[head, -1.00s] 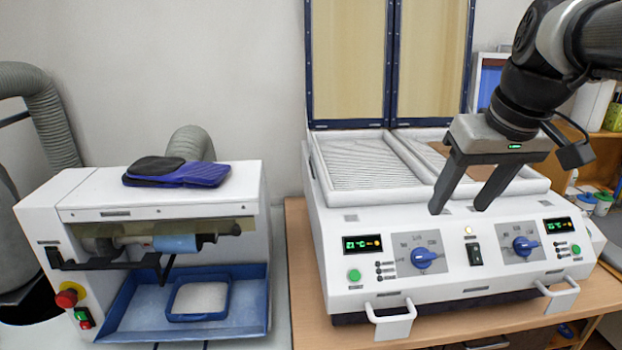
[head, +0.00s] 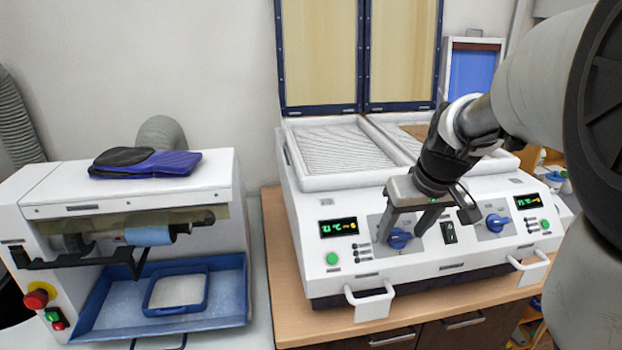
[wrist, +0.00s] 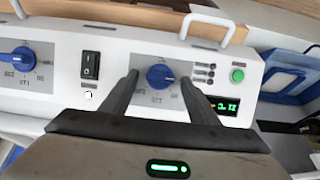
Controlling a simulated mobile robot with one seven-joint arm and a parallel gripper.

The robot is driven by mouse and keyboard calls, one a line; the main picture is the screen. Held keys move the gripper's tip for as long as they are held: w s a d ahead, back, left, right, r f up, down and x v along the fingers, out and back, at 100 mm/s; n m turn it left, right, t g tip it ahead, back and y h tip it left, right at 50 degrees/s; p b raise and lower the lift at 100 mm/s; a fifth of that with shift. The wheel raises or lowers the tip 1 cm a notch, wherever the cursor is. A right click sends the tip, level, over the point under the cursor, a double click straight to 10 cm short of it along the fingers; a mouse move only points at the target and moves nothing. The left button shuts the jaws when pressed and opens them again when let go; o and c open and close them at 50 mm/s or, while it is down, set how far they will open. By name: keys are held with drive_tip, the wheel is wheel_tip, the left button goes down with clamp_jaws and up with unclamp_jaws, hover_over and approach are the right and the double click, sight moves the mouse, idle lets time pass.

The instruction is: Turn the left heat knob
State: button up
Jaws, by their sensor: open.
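The left heat knob (head: 399,238) is a blue dial on a grey plate on the front panel of the white forming machine (head: 330,283). My gripper (head: 399,236) is open, with its fingers on either side of this knob in the head view. The wrist view shows the same knob (wrist: 160,77) between the two fingertips, with gaps on both sides. I cannot tell how deep the fingers reach around it. The right heat knob (head: 496,222) is also blue and also shows in the wrist view (wrist: 20,58).
A black rocker switch (head: 449,232) lies between the knobs. A green button (head: 332,258) and lit display (head: 338,228) are left of the left knob. A white handle (head: 371,301) juts out below. A grinding machine with a blue tray (head: 222,297) stands at left.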

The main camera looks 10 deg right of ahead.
drive_tip(key=c, duration=1)
drive_tip(key=shift+c, duration=0.2)
drive_tip(key=shift+d+m, duration=0.1)
drive_tip(key=shift+m, duration=0.2)
drive_tip(key=m, duration=0.1)
drive_tip(key=m+y+b, duration=0.1)
drive_tip(key=m, duration=0.1)
drive_tip(key=shift+d+f+b, duration=0.15)
drive_tip(key=shift+d+b, duration=0.05)
drive_tip(key=shift+b, duration=0.1)
drive_tip(key=shift+s+d+m+t+y+b, duration=0.15)
drive_tip(key=shift+m+y+b, duration=0.25)
drive_tip(key=shift+m, duration=0.65)
drive_tip(key=shift+m+t+y+b, duration=0.15)
drive_tip(key=shift+m+y+b, duration=0.25)
drive_tip(key=shift+m, duration=0.65)
drive_tip(key=o, duration=1)
